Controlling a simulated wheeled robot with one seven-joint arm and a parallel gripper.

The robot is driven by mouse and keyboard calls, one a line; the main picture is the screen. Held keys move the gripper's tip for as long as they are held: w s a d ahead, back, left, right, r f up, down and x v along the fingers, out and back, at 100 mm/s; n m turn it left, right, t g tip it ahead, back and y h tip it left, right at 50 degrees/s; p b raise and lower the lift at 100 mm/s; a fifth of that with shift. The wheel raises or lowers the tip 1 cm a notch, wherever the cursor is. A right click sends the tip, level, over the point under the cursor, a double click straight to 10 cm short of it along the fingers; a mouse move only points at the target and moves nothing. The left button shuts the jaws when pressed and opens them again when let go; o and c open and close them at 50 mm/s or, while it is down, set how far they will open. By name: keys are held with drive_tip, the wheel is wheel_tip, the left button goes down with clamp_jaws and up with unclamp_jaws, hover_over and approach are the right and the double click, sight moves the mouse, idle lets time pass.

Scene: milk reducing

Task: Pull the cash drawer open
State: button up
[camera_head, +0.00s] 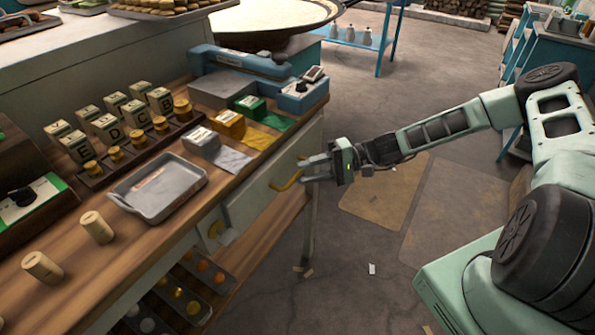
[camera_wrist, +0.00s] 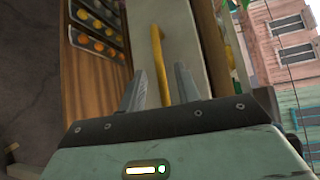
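The cash drawer (camera_head: 258,200) has a pale front under the wooden counter top and looks about flush with the counter's front. Its yellow bar handle (camera_head: 287,181) sits on the right part of that front. My gripper (camera_head: 304,170) is at the handle's right side, facing the drawer. In the wrist view, the handle (camera_wrist: 157,45) runs up the picture between the two finger tips of my gripper (camera_wrist: 159,78), with a gap on both sides. The fingers are open. I cannot tell how deep the handle lies between them.
The counter top (camera_head: 130,232) holds a grey metal tray (camera_head: 160,188), rows of lettered blocks (camera_head: 108,125), wooden cylinders (camera_head: 42,267) and a blue device (camera_head: 262,80). A lower shelf of round pieces (camera_head: 180,300) sits below the drawer. The floor (camera_head: 350,275) in front is mostly clear.

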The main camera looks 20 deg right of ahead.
sight(297, 174)
drive_tip(key=shift+w+a+f, duration=0.15)
drive_tip(key=shift+a, duration=0.7)
drive_tip(key=shift+w+a+f, duration=0.1)
drive_tip(key=shift+a+f, duration=0.05)
drive_tip(key=shift+a, duration=0.7)
clamp_jaws()
drive_tip(key=s+d+p, duration=0.2)
drive_tip(key=s+d, duration=0.5)
drive_tip(key=s, duration=0.2)
drive_tip(key=s+d+p, duration=0.1)
drive_tip(key=s+d, duration=0.6)
drive_tip(key=s, duration=0.3)
drive_tip(key=shift+s+d+p, duration=0.15)
drive_tip(key=shift+s+p, duration=0.1)
drive_tip(key=shift+p, duration=0.1)
unclamp_jaws()
drive_tip(key=s+d+r+b, duration=0.1)
drive_tip(key=d, duration=0.7)
drive_tip(key=s+d+r+b, duration=0.1)
drive_tip(key=d+b, duration=0.1)
drive_tip(key=d, duration=0.7)
drive_tip(key=shift+s+r, duration=0.25)
drive_tip(key=shift+r, duration=0.05)
